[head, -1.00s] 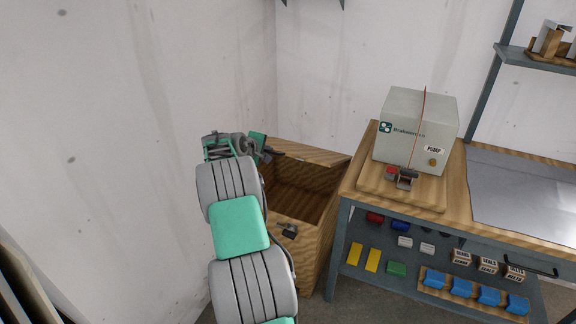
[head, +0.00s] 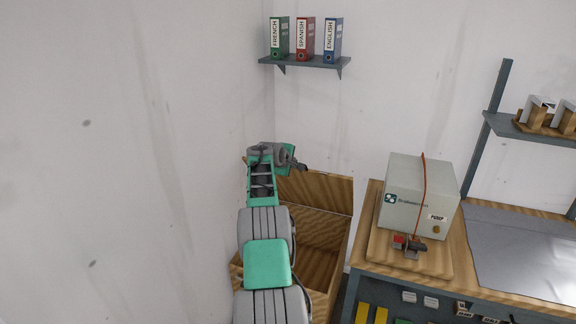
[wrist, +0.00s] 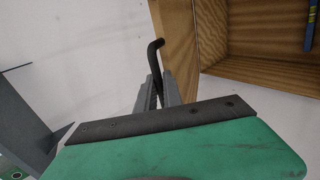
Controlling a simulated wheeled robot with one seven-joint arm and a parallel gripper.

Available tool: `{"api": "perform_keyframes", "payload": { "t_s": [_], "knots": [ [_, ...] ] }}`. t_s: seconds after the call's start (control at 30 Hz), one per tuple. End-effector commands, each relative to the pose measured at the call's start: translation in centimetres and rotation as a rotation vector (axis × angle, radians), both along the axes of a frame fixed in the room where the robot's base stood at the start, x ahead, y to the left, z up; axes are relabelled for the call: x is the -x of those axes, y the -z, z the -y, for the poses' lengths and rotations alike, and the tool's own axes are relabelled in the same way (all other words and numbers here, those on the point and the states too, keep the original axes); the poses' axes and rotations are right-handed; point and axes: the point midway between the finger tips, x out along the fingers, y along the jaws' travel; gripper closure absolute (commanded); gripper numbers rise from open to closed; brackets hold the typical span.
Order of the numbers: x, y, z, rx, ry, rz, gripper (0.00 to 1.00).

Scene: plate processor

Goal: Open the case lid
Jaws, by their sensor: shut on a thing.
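The case (head: 318,240) is a wooden box standing on the floor left of the workbench. Its lid (head: 318,192) is raised and stands steeply up at the back, so the inside shows. My gripper (head: 299,165) is at the lid's upper left part. In the wrist view my gripper (wrist: 158,92) is shut on a black bent handle (wrist: 156,55) beside the lid's wooden edge (wrist: 178,45). The case's open inside (wrist: 245,45) shows there at the upper right, with a slim blue thing (wrist: 310,25) in it. My arm hides the case's left side.
The workbench (head: 450,277) on the right carries a grey pump box (head: 418,190) on a wooden base. A wall shelf (head: 305,62) with three binders hangs above the case. Bare wall stands close on the left.

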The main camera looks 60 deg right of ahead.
Motion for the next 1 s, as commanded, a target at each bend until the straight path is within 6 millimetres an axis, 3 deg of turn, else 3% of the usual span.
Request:
{"api": "perform_keyframes", "payload": {
  "t_s": [0.27, 0.3, 0.53, 0.83, 1.0],
  "knots": [
    [0.0, 0.6, -0.2, -0.006, 0.002, -0.004, 1.00],
    [0.0, 0.6, -0.2, -0.006, 0.002, -0.004, 0.86],
    [-0.2, 0.4, -0.3, -0.003, -0.001, -0.003, 0.67],
    [-0.1, 0.1, -0.3, -0.002, 0.000, -0.002, 0.67],
    [0.2, -0.8, -1.7, 0.000, -0.001, 0.000, 0.67]
  ]
}}
